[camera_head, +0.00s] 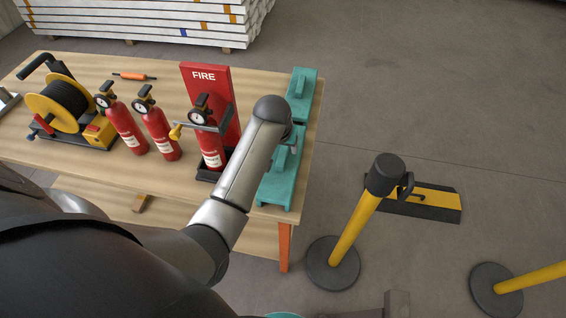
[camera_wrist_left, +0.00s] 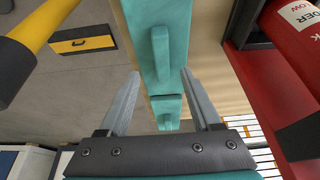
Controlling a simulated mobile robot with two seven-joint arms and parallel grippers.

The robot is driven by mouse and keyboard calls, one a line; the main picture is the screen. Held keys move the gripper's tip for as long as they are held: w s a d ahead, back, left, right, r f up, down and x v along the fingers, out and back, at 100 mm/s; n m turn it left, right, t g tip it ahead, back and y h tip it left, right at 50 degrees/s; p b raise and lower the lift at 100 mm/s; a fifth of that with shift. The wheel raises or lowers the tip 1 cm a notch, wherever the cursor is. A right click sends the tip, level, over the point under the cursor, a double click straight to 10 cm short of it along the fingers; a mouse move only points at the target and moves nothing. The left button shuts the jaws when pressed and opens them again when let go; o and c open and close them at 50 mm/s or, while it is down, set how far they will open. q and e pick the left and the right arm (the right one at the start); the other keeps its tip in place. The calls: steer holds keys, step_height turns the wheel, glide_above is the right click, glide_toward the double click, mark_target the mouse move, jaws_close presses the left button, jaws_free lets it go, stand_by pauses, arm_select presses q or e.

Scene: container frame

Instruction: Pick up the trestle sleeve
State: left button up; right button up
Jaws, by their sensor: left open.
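Two teal pieces that look like trestle sleeves lie along the table's right edge: a front one (camera_head: 279,193) with a raised grip, partly covered by my left arm, and a back one (camera_head: 302,84). In the left wrist view the front one (camera_wrist_left: 160,45) is large with its upright grip, and the back one (camera_wrist_left: 165,112) shows small beyond it. My left gripper (camera_wrist_left: 160,74) is open, its fingers on either side of the teal in the picture; I see no contact. My right gripper is not in view.
Red fire extinguishers (camera_head: 162,135) and a red FIRE stand (camera_head: 232,90) are close left of my arm. A black and yellow reel (camera_head: 62,100) is farther left. A yellow post (camera_head: 355,230) stands right of the table (camera_head: 250,232). The floor at the back right is clear.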

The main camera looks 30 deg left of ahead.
mark_target(283, 154)
arm_select(q)
steer(key=shift+b+x, duration=0.9)
steer(key=shift+x, duration=2.35)
steer(key=shift+a, duration=0.15)
steer(key=shift+f, duration=0.2)
jaws_close()
